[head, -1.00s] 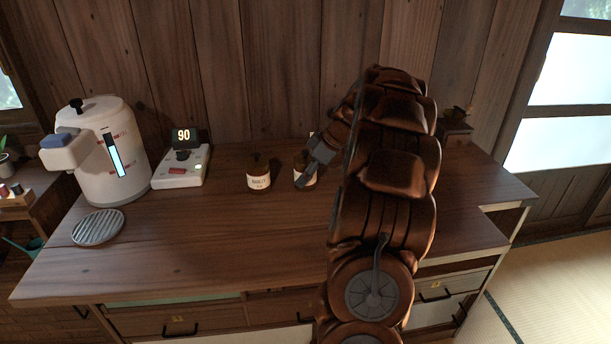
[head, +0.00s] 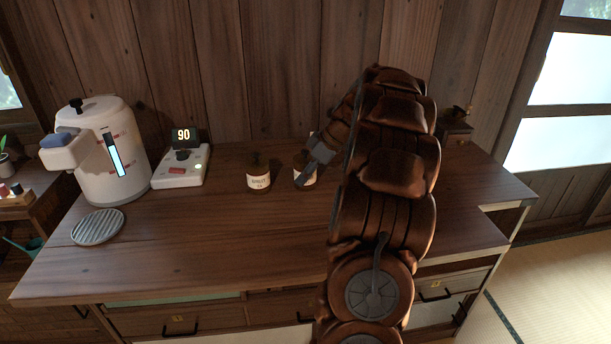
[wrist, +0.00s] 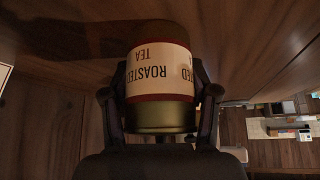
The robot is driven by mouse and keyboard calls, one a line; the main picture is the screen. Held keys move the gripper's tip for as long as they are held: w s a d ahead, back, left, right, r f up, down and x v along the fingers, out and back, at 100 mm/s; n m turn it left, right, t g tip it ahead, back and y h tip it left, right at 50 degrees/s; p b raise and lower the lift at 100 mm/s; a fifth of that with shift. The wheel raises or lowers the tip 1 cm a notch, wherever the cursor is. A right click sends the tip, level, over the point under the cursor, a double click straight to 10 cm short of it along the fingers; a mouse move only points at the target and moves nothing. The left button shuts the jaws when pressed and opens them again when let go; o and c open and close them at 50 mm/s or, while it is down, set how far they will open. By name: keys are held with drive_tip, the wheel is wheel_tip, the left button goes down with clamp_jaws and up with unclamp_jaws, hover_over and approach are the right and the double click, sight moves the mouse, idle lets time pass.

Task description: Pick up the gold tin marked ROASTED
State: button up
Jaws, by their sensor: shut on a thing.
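The ROASTED tin (wrist: 160,75) fills the middle of the wrist view, with a cream label reading ROASTED TEA, upside down there, and a gold metal band at its near end. My gripper (wrist: 162,105) has a finger on each side of it and is shut on it. In the head view the tin (head: 302,180) stands on the wooden counter, partly covered by my gripper (head: 318,158). I cannot tell whether it touches the counter.
A similar labelled tin (head: 258,176) stands just left on the counter (head: 215,240). Further left are a white water boiler (head: 108,160), a device showing 90 (head: 182,168) and a round slatted drain plate (head: 98,227). The counter's front is clear. A dark object (head: 456,124) stands behind my arm at right.

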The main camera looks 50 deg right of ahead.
sight(308, 158)
drive_tip(key=shift+w+r, duration=0.1)
drive_tip(key=shift+r, duration=1.75)
drive_tip(key=s+a, duration=0.2)
drive_tip(key=s, duration=0.2)
drive_tip(key=s+a, duration=0.3)
drive_tip(key=s+a+r+b, duration=0.1)
drive_tip(key=s+a, duration=0.2)
drive_tip(key=s, duration=0.1)
drive_tip(key=shift+s+a+r, duration=0.1)
drive_tip(key=shift+s+a, duration=0.05)
drive_tip(key=shift+s, duration=0.15)
drive_tip(key=shift+s+a, duration=0.55)
drive_tip(key=shift+s, duration=0.2)
